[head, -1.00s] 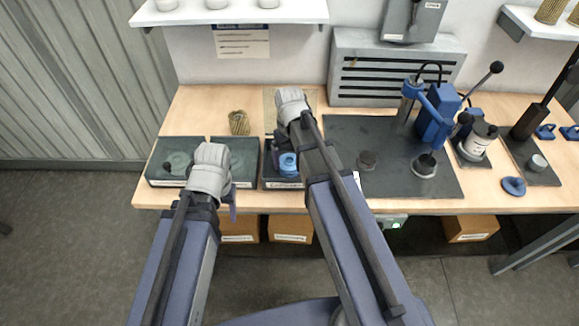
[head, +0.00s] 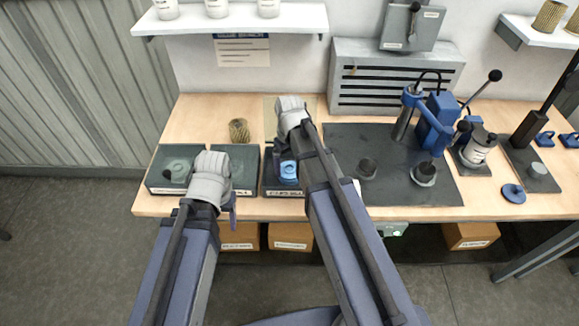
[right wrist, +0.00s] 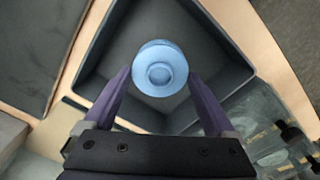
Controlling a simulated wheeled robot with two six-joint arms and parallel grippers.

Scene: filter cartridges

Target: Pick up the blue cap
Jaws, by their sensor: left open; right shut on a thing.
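The blue cap (right wrist: 159,72) is round with a raised centre knob. In the right wrist view it sits between the two purple fingers of my right gripper (right wrist: 160,82), which is shut on it. It is over the dark square tray (right wrist: 215,45); I cannot tell if it touches the floor. In the head view the cap (head: 288,171) shows at the front middle of the bench, partly hidden by my right arm. My left gripper (head: 233,208) is open near the bench's front edge, left of the tray, its fingers mostly hidden by the wrist.
Dark trays (head: 240,185) lie left of the cap. A tan pleated filter (head: 239,130) stands behind them. To the right are a dark mat (head: 350,140) with black round parts, a blue lever press (head: 437,120) and a blue disc (head: 513,193). A grey vented box (head: 395,75) stands behind.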

